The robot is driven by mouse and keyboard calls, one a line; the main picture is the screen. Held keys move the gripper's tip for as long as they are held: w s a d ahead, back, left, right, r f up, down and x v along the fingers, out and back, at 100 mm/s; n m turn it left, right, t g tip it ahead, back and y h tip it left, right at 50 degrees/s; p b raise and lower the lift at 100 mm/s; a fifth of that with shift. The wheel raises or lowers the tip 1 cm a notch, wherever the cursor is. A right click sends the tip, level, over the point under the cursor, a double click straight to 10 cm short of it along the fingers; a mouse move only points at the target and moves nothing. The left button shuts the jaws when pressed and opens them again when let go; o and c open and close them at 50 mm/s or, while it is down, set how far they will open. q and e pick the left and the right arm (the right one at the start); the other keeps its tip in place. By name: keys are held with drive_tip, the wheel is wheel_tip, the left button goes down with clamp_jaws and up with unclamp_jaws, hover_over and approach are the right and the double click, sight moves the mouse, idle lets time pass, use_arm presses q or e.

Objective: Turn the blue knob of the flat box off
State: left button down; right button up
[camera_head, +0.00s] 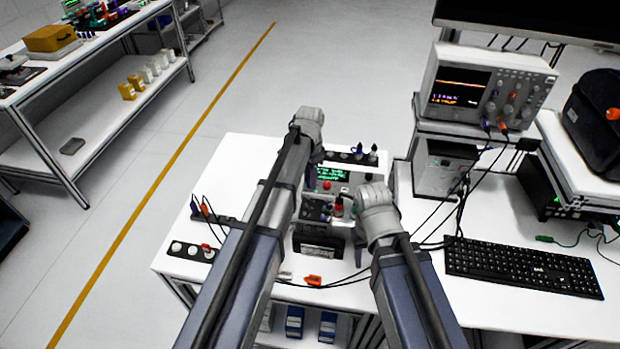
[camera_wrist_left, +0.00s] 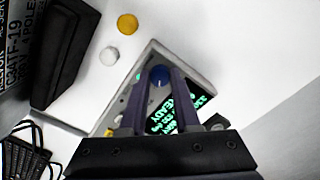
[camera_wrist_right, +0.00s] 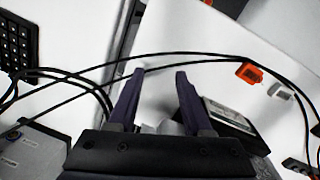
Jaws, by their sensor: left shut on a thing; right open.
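The flat box (camera_wrist_left: 208,86) is a grey-white panel with a dark screen of green text (camera_wrist_left: 178,112), seen in the left wrist view. Its blue knob (camera_wrist_left: 160,74) lies between the tips of my left gripper (camera_wrist_left: 160,82), which is shut on it. In the head view, the box's green-lit screen (camera_head: 328,174) shows beside my left arm, which hides the knob and left gripper. My right gripper (camera_wrist_right: 159,76) is open and empty above the table in the right wrist view.
Black cables (camera_wrist_right: 110,78) cross near my right gripper, with an orange connector (camera_wrist_right: 249,73) to the right. An oscilloscope (camera_head: 484,92) and keyboard (camera_head: 522,266) stand on the right. Button strips (camera_head: 192,251) lie on the left of the white table (camera_head: 236,160).

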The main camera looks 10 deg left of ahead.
use_arm(q)
drive_tip(key=n, duration=0.5)
drive_tip(key=shift+n, duration=0.3)
drive_tip(key=n, duration=0.5)
drive_tip(key=shift+n, duration=0.7)
drive_tip(key=c, duration=0.6)
unclamp_jaws()
wheel_tip(320, 180, up, 8)
drive_tip(key=p, duration=0.7)
drive_tip(key=shift+f+p, duration=0.1)
drive_tip(key=shift+p, duration=0.3)
use_arm(e)
wheel_tip(320, 180, up, 8)
